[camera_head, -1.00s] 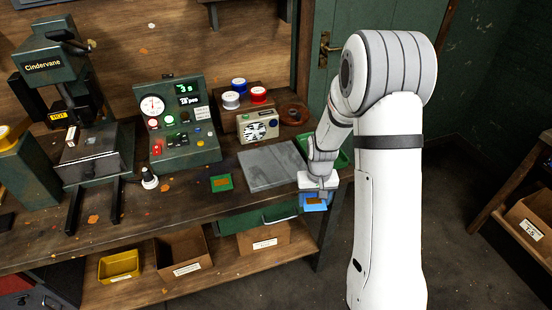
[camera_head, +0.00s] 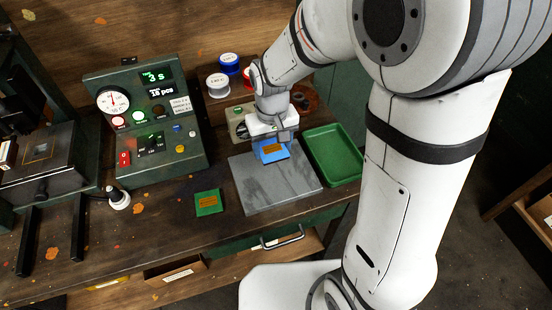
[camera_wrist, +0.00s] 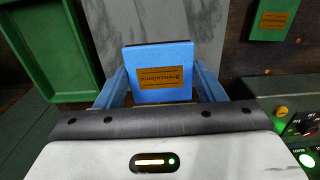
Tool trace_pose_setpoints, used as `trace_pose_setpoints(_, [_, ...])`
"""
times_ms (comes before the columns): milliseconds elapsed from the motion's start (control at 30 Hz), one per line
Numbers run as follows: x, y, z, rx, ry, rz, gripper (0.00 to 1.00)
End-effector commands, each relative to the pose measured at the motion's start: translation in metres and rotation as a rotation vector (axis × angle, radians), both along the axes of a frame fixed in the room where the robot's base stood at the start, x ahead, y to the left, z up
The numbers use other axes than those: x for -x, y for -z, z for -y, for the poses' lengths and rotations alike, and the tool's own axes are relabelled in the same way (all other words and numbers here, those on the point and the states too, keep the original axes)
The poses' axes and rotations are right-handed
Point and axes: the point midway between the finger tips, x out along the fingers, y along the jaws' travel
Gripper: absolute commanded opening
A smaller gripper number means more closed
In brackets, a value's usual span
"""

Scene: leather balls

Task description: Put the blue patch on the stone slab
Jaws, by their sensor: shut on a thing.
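The blue patch (camera_head: 271,150) is a blue square with an orange label. My gripper (camera_head: 270,142) is shut on it and holds it over the back part of the grey stone slab (camera_head: 275,187). In the wrist view the blue patch (camera_wrist: 161,66) sits between the two fingers, its label facing the camera, with the slab (camera_wrist: 205,22) beyond it. I cannot tell whether the patch touches the slab. The rest of the slab's top is bare.
A green tray (camera_head: 333,155) stands right of the slab, empty. A green patch (camera_head: 208,203) with an orange label lies left of it. The control panel (camera_head: 150,120), a radio behind the gripper and several spools (camera_head: 218,85) stand further back.

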Motion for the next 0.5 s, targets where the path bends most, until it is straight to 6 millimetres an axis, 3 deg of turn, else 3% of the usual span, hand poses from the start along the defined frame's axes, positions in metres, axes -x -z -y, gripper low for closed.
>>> trace_pose_setpoints(133, [0.000,0.029,0.003,0.002,0.008,-0.007,0.40])
trace_pose_setpoints(500, [-0.001,0.074,0.005,0.002,0.016,-0.005,0.40])
